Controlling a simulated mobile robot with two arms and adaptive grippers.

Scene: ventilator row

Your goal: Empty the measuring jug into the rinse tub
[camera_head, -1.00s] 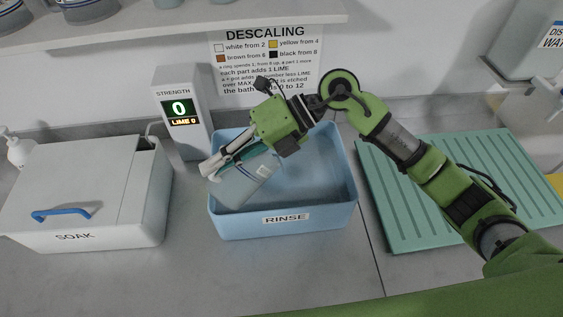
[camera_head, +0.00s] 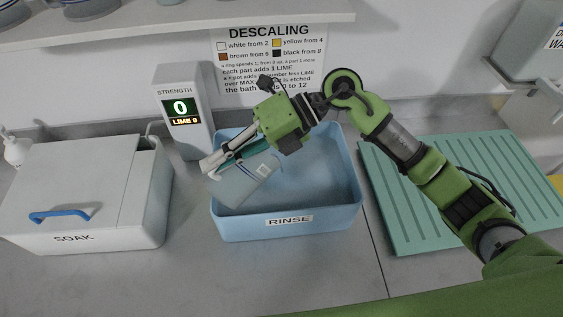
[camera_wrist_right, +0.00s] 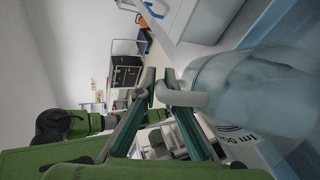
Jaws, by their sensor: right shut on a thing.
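The measuring jug (camera_head: 250,182) is a pale translucent vessel, tilted over inside the blue rinse tub (camera_head: 240,228). My right gripper (camera_head: 213,163) is shut on the jug's handle above the tub's left part. In the right wrist view the jug (camera_wrist_right: 255,88) fills the right side, and the fingertips of my right gripper (camera_wrist_right: 160,88) close on its handle (camera_wrist_right: 182,98). The jug's mouth and any contents cannot be made out. My left gripper is in neither view.
A white soak box (camera_head: 80,190) with a blue-handled lid stands left of the tub. A strength display (camera_head: 182,110) reading 0 and LIME 0 stands behind. A green ribbed drainboard (camera_head: 465,185) lies to the right. A shelf (camera_head: 180,22) runs above. The front counter is clear.

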